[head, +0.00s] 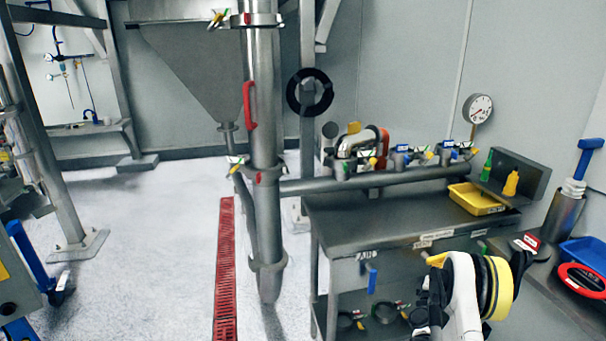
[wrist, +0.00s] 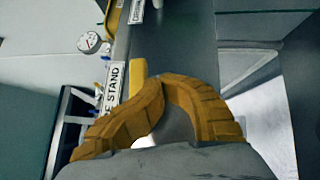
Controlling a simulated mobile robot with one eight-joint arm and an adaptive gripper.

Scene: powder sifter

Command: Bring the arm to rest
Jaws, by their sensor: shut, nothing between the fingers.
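My white arm with a yellow and black band (head: 490,288) stands at the lower right of the head view, in front of the grey workbench (head: 345,212). In the wrist view, my gripper (wrist: 162,84) has its two ribbed orange fingers meeting at the tips. It is shut and nothing shows between them. In the head view I cannot make out the fingers clearly. A dark surface with a white label strip (wrist: 114,88) lies beyond the fingers in the wrist view.
A yellow tray (head: 476,200) sits on the bench, near a pressure gauge (head: 478,108). A steel pipe (head: 264,160) stands left of the bench. A blue bin (head: 584,250) and red ring (head: 584,280) lie at the right. Floor by the red drain grate (head: 226,275) is clear.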

